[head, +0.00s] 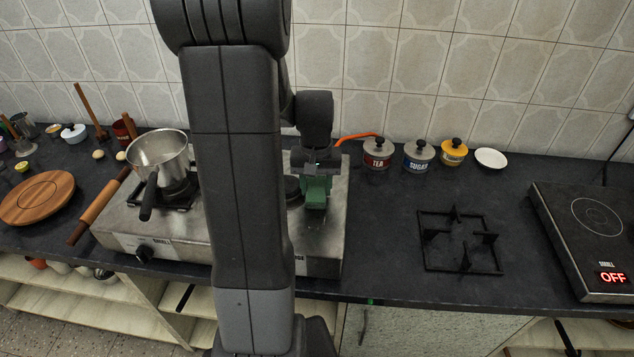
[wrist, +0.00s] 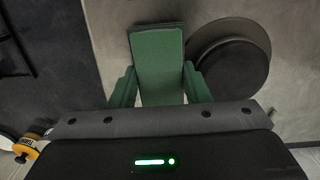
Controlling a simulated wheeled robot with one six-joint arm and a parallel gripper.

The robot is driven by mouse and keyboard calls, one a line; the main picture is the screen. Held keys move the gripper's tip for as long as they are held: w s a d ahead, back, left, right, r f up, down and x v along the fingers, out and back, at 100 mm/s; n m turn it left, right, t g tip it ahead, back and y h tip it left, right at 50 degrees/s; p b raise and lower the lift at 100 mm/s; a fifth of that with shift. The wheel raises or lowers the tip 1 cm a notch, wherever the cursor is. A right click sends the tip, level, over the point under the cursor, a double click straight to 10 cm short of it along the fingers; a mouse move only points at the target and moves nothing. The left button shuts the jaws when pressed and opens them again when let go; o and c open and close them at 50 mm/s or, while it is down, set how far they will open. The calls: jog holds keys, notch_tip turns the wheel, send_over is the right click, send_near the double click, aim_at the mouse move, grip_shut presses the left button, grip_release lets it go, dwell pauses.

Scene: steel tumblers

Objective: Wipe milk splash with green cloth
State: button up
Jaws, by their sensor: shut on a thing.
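My gripper (head: 317,170) is over the right part of the steel stove (head: 325,240) in the head view. It is shut on the green cloth (head: 316,195), which looks like a folded, flat pad. In the wrist view the cloth (wrist: 158,55) sticks out between the two green fingers of my gripper (wrist: 158,88), over the steel top. I cannot tell whether the cloth touches the steel. No milk splash can be made out clearly; my arm and the cloth hide part of the stove top.
A dark round burner (wrist: 230,65) is close beside the cloth. A steel pot (head: 158,152) stands on the left burner. Tea (head: 377,155) and sugar (head: 418,157) jars stand at the back. A loose black grate (head: 460,241) and a hotplate (head: 585,235) are to the right.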

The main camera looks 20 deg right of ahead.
aim_at(313, 198)
jog(key=shift+o, duration=0.2)
jog(key=shift+s+a, duration=0.45)
jog(key=shift+s, duration=0.25)
jog(key=shift+s+a, duration=0.4)
jog(key=shift+s, duration=0.25)
jog(key=shift+c, duration=1.2)
jog(key=shift+w+d, duration=0.45)
jog(key=shift+w, duration=0.25)
jog(key=shift+w+d, duration=0.4)
jog(key=shift+w, duration=0.3)
jog(key=shift+w+d+f+p, duration=0.1)
jog(key=shift+w+d+p, duration=0.2)
jog(key=shift+w, duration=0.6)
jog(key=shift+w+d+p, duration=0.2)
jog(key=shift+w+d, duration=0.2)
jog(key=shift+w, duration=0.45)
jog(key=shift+r+p, duration=2.2)
jog(key=shift+r, duration=0.8)
